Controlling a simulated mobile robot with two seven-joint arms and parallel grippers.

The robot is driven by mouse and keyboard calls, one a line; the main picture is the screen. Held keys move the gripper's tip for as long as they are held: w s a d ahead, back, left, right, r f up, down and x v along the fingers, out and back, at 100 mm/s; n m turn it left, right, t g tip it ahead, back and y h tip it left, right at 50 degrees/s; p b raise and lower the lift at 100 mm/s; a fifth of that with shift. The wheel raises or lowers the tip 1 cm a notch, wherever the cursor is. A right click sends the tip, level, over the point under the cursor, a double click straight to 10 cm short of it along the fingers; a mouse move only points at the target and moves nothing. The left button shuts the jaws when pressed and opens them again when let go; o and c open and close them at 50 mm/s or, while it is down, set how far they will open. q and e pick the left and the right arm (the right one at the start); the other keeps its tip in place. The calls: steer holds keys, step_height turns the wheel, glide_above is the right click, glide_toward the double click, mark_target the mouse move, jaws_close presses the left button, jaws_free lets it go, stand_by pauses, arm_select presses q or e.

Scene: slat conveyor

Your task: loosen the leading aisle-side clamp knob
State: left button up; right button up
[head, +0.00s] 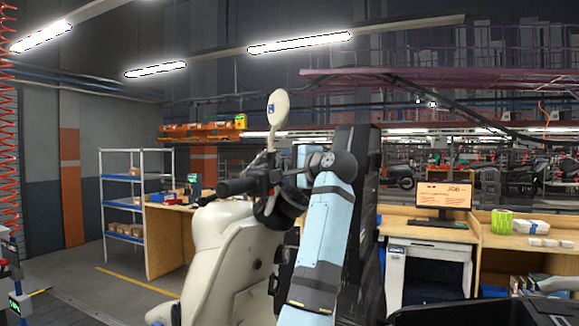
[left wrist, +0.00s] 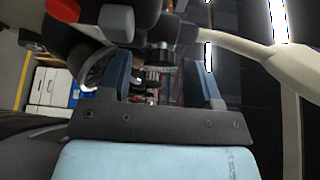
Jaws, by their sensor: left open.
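A cream scooter (head: 237,255) stands upright in the middle of the head view, with a dark handlebar (head: 238,185) and a pale mirror (head: 278,106). My left gripper (head: 289,180) is beside the handlebar, partly hidden by scooter parts and my own wrist. In the left wrist view it is open (left wrist: 162,82), with two blue fingers apart. A dark, short cylindrical part (left wrist: 160,56) shows between and beyond the fingertips. I cannot tell whether it is the clamp knob or a handlebar part. No clamp knob is clearly made out in the head view.
Handlebar controls with a red button (left wrist: 63,9) and the cream mirror (left wrist: 285,62) crowd close around the left gripper. A desk with a monitor (head: 444,197) stands behind at the right. Open floor lies left of the scooter.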

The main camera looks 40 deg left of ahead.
arm_select(q)
steer(key=c, duration=0.9)
steer(key=shift+c, duration=0.2)
steer(key=shift+m, duration=0.4)
steer(key=shift+d+r+m+g+h, duration=0.15)
steer(key=shift+m+g+h, duration=0.25)
steer(key=shift+m+h, duration=0.3)
steer(key=shift+m+g+h+p, duration=0.6)
steer(key=shift+m+p, duration=0.35)
steer(key=shift+m, duration=0.65)
steer(key=o, duration=0.9)
steer(key=shift+w, duration=0.1)
steer(key=shift+o, duration=0.2)
